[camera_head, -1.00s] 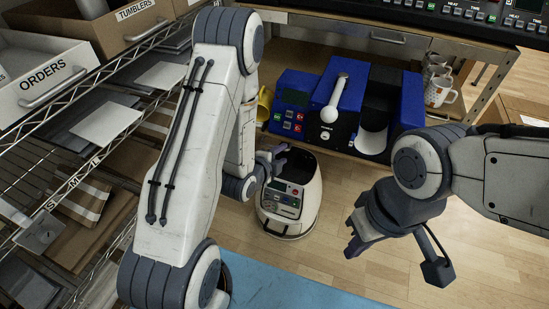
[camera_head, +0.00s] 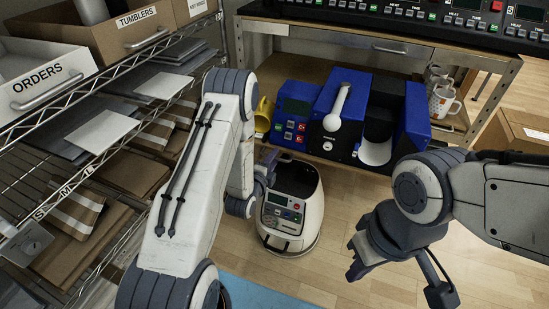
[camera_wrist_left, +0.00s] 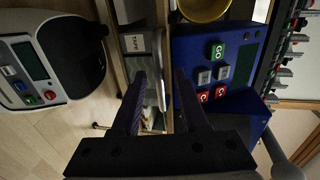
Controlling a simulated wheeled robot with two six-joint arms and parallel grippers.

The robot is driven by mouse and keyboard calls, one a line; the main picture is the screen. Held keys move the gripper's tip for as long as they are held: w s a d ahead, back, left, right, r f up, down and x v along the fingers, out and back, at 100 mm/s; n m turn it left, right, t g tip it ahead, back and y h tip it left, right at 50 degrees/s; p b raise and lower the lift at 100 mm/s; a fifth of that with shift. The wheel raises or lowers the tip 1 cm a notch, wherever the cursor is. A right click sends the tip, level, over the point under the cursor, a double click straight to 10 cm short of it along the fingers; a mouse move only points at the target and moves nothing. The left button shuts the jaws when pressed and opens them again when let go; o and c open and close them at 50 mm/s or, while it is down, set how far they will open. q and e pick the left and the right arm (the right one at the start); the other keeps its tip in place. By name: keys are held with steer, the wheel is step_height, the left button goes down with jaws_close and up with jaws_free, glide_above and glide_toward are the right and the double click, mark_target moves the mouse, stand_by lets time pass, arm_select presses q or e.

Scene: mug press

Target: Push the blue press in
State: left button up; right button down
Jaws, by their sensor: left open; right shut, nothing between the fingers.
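The blue press (camera_head: 338,112) stands on the bench shelf, with a white lever handle ending in a round knob at its front. Its blue control box (camera_head: 293,108) with green, grey and red buttons is at its left, and also shows in the left wrist view (camera_wrist_left: 212,50). My left gripper (camera_head: 268,162) is low in front of the control box, left of the lever. In the left wrist view its fingers (camera_wrist_left: 160,95) are apart, with no object held between them. My right gripper (camera_head: 354,262) is shut and empty, hanging over the floor at the right, away from the press.
A yellow mug (camera_head: 264,113) stands left of the control box. White mugs (camera_head: 443,98) stand at the right end of the shelf. A wire rack (camera_head: 110,72) with boxes lines the left side.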

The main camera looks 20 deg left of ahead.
arm_select(q)
steer(key=shift+w+f, duration=0.1)
steer(key=shift+w, duration=0.45)
jaws_close()
stand_by(1.1)
